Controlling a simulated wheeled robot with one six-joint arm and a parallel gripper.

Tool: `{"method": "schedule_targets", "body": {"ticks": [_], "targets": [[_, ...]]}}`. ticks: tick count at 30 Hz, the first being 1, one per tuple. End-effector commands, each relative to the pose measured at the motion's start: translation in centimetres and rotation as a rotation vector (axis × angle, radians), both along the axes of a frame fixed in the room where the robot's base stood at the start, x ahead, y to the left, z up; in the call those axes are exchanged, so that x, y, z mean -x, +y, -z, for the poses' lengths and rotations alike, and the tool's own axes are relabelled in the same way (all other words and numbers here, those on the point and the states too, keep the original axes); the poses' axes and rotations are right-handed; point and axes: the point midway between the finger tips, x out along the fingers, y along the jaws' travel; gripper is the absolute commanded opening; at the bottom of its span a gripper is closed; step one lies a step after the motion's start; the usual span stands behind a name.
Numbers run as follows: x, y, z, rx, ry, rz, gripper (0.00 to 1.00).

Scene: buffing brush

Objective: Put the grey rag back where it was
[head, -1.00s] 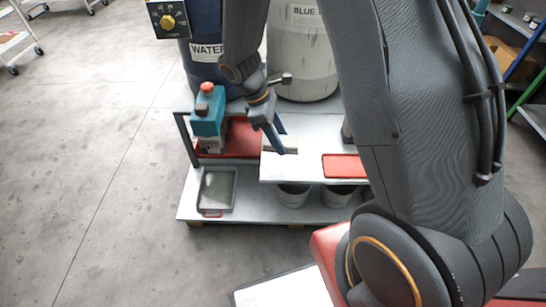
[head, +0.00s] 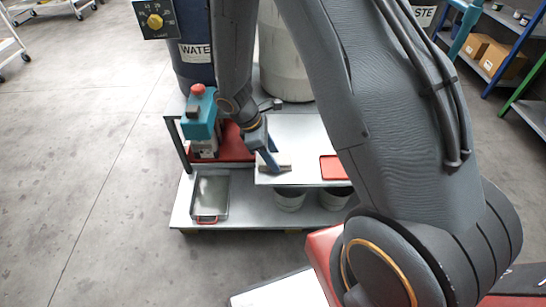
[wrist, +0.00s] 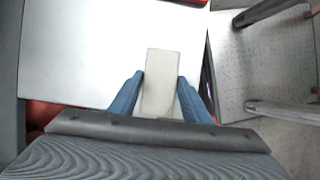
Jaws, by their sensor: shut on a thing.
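The grey rag (wrist: 160,84) shows in the wrist view as a flat, pale grey-beige rectangle between my two blue fingers. My gripper (wrist: 160,76) is shut on it, over or on the white top. In the head view, my gripper (head: 272,163) points down at the front left part of the white top (head: 305,150), and the rag (head: 279,169) is a narrow strip at its fingertips. I cannot tell whether the rag touches the top.
A red tray (head: 332,167) lies right of my gripper. A teal machine (head: 201,118) with a red knob stands left. A metal tray (head: 211,194) and buckets (head: 289,198) sit on the lower shelf. Drums (head: 284,60) stand behind. Floor (head: 85,170) is clear at left.

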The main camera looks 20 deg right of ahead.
Motion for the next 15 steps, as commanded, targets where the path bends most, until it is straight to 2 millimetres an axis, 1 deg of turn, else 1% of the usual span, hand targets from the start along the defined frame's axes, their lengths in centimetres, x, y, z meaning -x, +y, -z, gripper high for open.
{"method": "schedule_targets", "body": {"ticks": [6, 10, 11, 13, 15], "targets": [[-0.02, 0.01, -0.05, 0.0, -0.001, 0.0, 0.22], [-0.01, 0.0, 0.31, 0.0, 0.0, 0.0, 0.22], [-0.01, 0.0, 0.25, 0.0, -0.001, 0.0, 0.48], [-0.01, 0.0, 0.22, 0.0, -0.001, 0.0, 0.6], [-0.01, 0.01, 0.21, 0.0, -0.001, 0.0, 0.62]]}}
